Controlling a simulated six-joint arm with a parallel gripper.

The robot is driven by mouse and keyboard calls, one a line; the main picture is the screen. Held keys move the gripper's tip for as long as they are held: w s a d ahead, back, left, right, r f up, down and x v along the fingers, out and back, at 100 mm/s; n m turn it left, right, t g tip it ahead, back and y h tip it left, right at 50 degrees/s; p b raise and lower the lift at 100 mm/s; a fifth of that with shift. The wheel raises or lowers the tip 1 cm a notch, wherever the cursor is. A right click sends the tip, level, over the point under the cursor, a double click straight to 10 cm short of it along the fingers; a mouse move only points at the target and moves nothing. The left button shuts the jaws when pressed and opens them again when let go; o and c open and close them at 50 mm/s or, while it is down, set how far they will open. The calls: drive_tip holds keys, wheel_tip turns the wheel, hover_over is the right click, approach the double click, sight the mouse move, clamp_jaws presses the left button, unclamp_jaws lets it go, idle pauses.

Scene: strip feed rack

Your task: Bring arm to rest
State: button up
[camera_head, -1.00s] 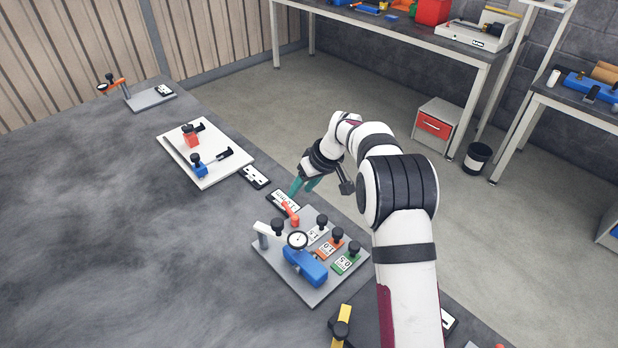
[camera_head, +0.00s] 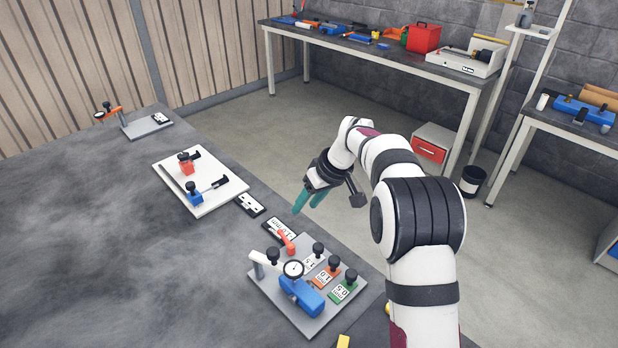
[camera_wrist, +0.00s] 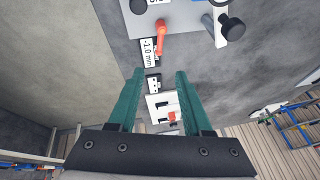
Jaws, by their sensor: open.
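My gripper (camera_head: 308,203) has teal fingers and hangs in the air near the right edge of the dark table (camera_head: 75,225). In the wrist view my gripper (camera_wrist: 158,75) is open, with nothing between the fingers. Below and left of it in the head view lies a label plate marked in mm (camera_head: 281,229). A grey plate (camera_head: 312,325) with a dial gauge (camera_head: 293,269), a blue block (camera_head: 303,293), a red lever (camera_head: 287,240) and several black knobs stands nearer to the camera.
A white plate (camera_head: 218,201) with red and blue clamps lies farther back on the table, with a small black-and-white plate (camera_head: 250,204) beside it. A workbench (camera_head: 350,42) with tools stands at the back. A drawer box (camera_head: 432,150) and a bin (camera_head: 472,181) stand on the floor.

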drive_tip(key=shift+s+r, duration=0.1)
drive_tip(key=s+d+r+m+g+h, duration=0.1)
drive_tip(key=s+d+r+m, duration=0.25)
drive_tip(key=s, duration=0.75)
drive_tip(key=s+d+r+m, duration=0.25)
drive_tip(key=s+r, duration=0.25)
drive_tip(key=s, duration=0.6)
drive_tip(key=s+d+f+m, duration=0.1)
drive_tip(key=s+f+m, duration=0.1)
drive_tip(key=s, duration=0.7)
drive_tip(key=s+d+f+m+g+h, duration=0.1)
drive_tip(key=s+m, duration=0.3)
drive_tip(key=s, duration=0.5)
drive_tip(key=shift+s+f+m+h, duration=0.3)
drive_tip(key=shift+s+f, duration=0.1)
drive_tip(key=shift+f, duration=0.15)
